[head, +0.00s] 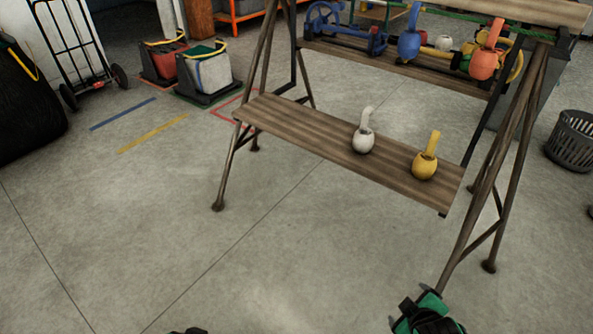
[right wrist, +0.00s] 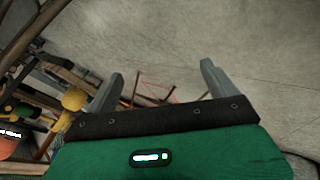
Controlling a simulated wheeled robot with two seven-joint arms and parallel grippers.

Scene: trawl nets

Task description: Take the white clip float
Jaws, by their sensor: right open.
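The white clip float (head: 363,141) sits on the lower wooden shelf of the rack, a round body with a pale stem pointing up. A yellow clip float (head: 424,166) sits to its right on the same shelf. My right gripper (head: 428,314) is at the bottom right of the head view, well below and apart from the shelf. In the right wrist view my right gripper (right wrist: 163,72) has its two grey fingers wide apart with nothing between them. I cannot make out the white float there. Only a dark bit of what looks like my left gripper (head: 190,331) shows at the bottom edge.
The lower shelf (head: 300,127) hangs between slanted rack legs (head: 500,180). A grey basket (head: 571,141) stands right; bins (head: 205,75) and a hand truck (head: 75,50) stand back left. The floor in front is clear.

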